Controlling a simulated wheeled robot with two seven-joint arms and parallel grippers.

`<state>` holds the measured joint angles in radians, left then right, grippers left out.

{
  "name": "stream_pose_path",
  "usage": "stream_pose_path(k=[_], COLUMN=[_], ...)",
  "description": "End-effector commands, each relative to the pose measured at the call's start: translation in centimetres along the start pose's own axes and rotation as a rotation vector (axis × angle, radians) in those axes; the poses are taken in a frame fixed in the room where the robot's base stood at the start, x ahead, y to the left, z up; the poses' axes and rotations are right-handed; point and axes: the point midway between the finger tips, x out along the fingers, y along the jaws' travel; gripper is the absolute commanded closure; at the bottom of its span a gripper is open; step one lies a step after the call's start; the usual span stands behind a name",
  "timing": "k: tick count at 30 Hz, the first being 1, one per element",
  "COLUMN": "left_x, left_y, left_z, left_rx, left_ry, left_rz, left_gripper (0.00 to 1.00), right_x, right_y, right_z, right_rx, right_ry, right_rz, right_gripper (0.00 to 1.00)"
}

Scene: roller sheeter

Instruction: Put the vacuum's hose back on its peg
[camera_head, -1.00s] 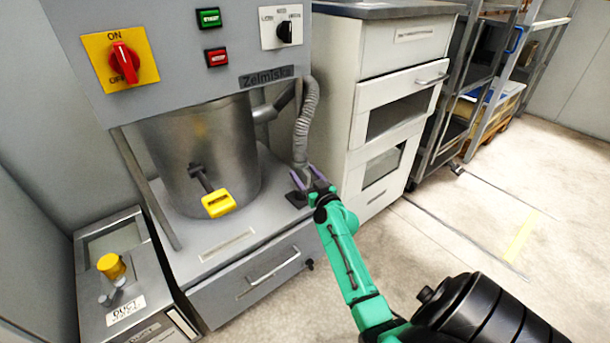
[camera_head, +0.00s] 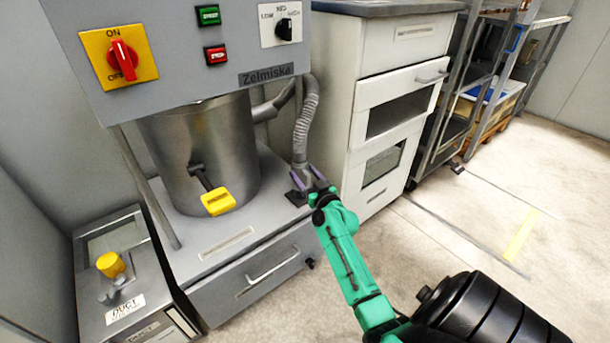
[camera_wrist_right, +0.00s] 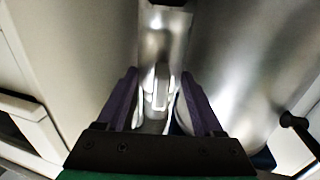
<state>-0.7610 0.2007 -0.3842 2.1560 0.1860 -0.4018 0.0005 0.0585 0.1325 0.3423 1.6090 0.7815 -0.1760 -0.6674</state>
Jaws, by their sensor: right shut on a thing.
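The vacuum (camera_head: 205,155) has a steel drum under a grey control panel marked Zelmiska. Its grey corrugated hose (camera_head: 306,118) leaves the drum's right side, bends over and hangs down to a smooth grey end (camera_head: 299,172). My right gripper (camera_head: 308,180) is shut on the hose's lower end, with its purple fingers on either side, beside the vacuum's grey base. The right wrist view shows both fingers (camera_wrist_right: 160,85) around a pale, shiny piece, with the drum close on the right. I cannot make out the peg. My left gripper is not in view.
A white drawer cabinet (camera_head: 400,75) stands close to the right of the hose. A yellow-ended handle (camera_head: 217,201) sticks out from the drum's front. A grey duct box (camera_head: 125,285) stands at the lower left. Open floor (camera_head: 500,210) lies to the right.

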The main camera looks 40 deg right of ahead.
Motion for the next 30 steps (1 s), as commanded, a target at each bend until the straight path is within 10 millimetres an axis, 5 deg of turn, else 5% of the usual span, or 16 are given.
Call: stream_pose_path(k=[30], left_x=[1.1], left_y=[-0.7], left_z=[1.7], left_rx=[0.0], left_ry=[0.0], left_rz=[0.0], left_gripper=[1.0], right_x=[0.0], right_y=[0.1], right_z=[2.3], right_rx=[-0.002], right_ry=[0.005], right_rz=[0.001], right_gripper=[1.0])
